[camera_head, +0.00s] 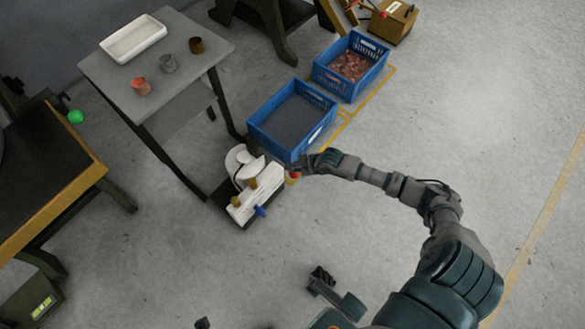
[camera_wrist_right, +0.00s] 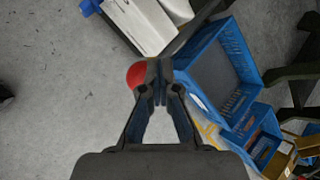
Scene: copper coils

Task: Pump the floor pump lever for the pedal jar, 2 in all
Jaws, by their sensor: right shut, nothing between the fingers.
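The floor pump (camera_head: 243,208) is a white unit on the floor by the table's foot, with brown knobs on top and a blue part at its front. A red ball knob (camera_head: 295,176), likely the lever's end, shows at its right side. In the right wrist view the red knob (camera_wrist_right: 136,76) sits just left of my fingertips, and part of the white unit (camera_wrist_right: 146,22) shows above. My right gripper (camera_head: 300,167) is shut and empty beside the knob; its closed fingers show in the wrist view (camera_wrist_right: 158,82). I cannot tell whether they touch the knob.
A grey table (camera_head: 110,78) holds a white tray (camera_head: 133,38) and three small jars: orange (camera_head: 141,86), grey (camera_head: 168,63) and brown (camera_head: 196,45). Two blue crates (camera_head: 290,145) (camera_head: 375,50) stand behind my right gripper. The floor at right is mostly clear.

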